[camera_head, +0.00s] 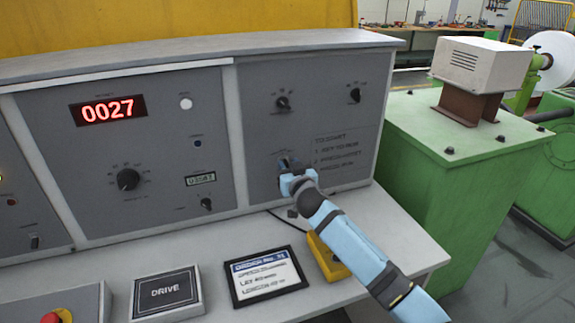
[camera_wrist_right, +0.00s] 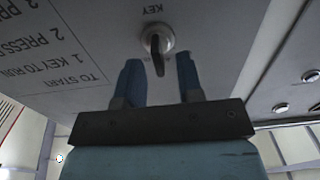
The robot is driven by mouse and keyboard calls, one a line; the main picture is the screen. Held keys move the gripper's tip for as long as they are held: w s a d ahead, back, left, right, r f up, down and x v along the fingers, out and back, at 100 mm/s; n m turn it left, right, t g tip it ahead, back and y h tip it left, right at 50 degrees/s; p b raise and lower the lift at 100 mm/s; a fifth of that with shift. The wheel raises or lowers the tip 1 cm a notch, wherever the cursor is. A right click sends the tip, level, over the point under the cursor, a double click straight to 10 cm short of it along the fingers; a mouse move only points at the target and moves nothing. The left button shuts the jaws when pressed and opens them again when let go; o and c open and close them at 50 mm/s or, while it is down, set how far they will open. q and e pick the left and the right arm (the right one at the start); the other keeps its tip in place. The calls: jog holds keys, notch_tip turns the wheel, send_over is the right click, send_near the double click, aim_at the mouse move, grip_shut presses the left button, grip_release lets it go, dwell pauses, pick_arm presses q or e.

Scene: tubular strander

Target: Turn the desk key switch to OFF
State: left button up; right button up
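The key switch (camera_wrist_right: 157,38) is a round metal lock with a dark key in it, on the grey desk panel under the upside-down label "KEY" in the right wrist view. The key points almost straight down in that view. My right gripper (camera_wrist_right: 158,62) is open, with one blue finger on each side of the key's lower end and a gap on both sides. In the head view my right gripper (camera_head: 287,168) is at the right panel and mostly hides the switch. The switch's position marks are not readable. My left gripper is not in view.
Two dark knobs (camera_head: 283,102) (camera_head: 355,95) sit above on the same panel. Printed start steps (camera_head: 338,150) are to the right. On the desk lie a DRIVE plate (camera_head: 166,291), a dark-framed card (camera_head: 265,277) and a yellow item (camera_head: 328,258). A green machine (camera_head: 455,165) stands right.

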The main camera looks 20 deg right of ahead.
jog(key=shift+w, duration=0.65)
grip_shut()
jog(key=n+p, duration=0.1)
jog(key=n, duration=0.4)
jog(key=shift+a, duration=0.2)
jog(key=shift+a+f+n+p, duration=0.1)
jog(key=shift+n+p, duration=0.4)
jog(key=shift+n, duration=1.5)
